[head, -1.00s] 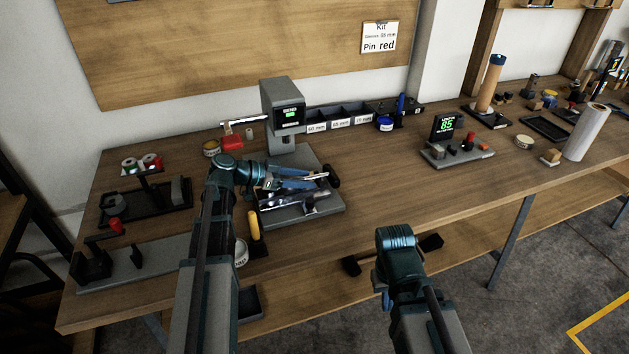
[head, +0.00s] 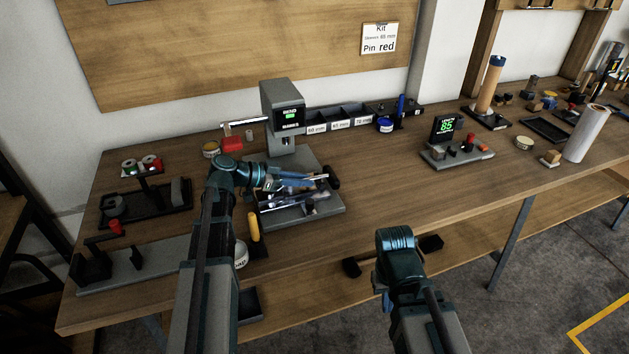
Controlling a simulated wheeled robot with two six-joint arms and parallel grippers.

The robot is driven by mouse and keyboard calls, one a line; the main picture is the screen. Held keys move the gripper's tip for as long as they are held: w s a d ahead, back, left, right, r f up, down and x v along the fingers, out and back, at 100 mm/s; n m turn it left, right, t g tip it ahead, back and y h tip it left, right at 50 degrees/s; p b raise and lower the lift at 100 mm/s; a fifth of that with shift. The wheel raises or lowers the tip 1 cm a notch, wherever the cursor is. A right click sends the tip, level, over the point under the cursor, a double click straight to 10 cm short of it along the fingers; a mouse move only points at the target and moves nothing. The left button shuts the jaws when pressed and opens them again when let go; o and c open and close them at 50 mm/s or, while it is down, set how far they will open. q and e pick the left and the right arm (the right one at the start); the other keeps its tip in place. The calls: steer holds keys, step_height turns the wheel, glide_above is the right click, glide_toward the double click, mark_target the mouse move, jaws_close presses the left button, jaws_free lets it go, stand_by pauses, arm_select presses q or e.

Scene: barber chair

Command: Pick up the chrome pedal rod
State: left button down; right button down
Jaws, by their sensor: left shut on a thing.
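The chrome pedal rod (head: 322,177) is a thin shiny bar over the grey base plate of the press on the bench. My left gripper (head: 308,183) is shut on it, with its blue fingers pointing right. The rod looks slightly raised above the plate; the exact gap is hard to tell. Part of the rod is hidden by the fingers. My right gripper (head: 388,298) is low in front of the bench, apart from everything on it. Its fingers are hidden by its own wrist.
The grey press (head: 282,105) with a lit display stands just behind my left gripper. A yellow-handled tool (head: 253,226) and a white tin (head: 241,254) lie close to my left arm. A gauge stand (head: 455,150) is farther right. The bench middle is clear.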

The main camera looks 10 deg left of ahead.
stand_by(0.8)
arm_select(q)
steer(key=shift+r+p, duration=0.95)
step_height(320, 180, up, 2)
steer(key=shift+r+p, duration=0.1)
steer(key=shift+p, duration=0.95)
steer(key=s+a, duration=1)
steer(key=a, duration=0.5)
steer(key=shift+f, duration=0.3)
